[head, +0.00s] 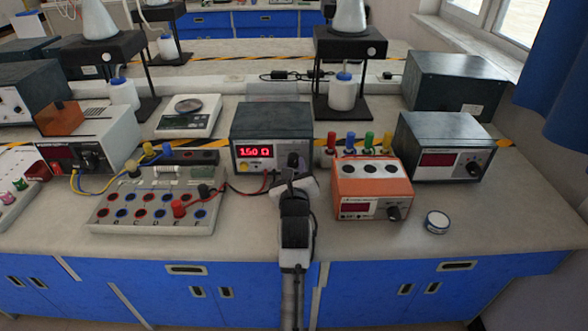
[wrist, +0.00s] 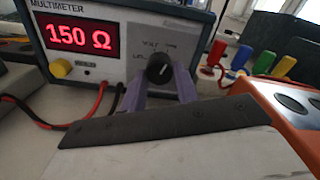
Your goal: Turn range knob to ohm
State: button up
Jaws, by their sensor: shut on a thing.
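The multimeter (head: 262,128) stands mid-bench with a dark case. Its red display reads about 150 with an ohm sign; a decimal point is hard to tell. The black range knob (wrist: 160,69) sits on the right of its front panel, seen in the wrist view. The knob's white mark points up and slightly right, towards the label at its upper right, which is too blurred to read surely. My gripper (wrist: 160,82) has its purple fingers on both sides of the knob and is shut on it. In the head view my gripper (head: 293,172) partly hides the knob.
An orange meter box (head: 370,190) is close on the right of my arm. A terminal board (head: 150,205) with red and black leads to the multimeter lies left. Coloured plugs (head: 350,143) stand behind the orange box. The front bench edge right of a round tin (head: 436,222) is clear.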

dwell(0.3)
jog(key=o, duration=1)
jog(key=shift+c, duration=0.2)
jog(key=shift+s, duration=0.1)
jog(key=s+b, duration=0.3)
jog(key=s, duration=1)
jog(key=shift+s, duration=0.35)
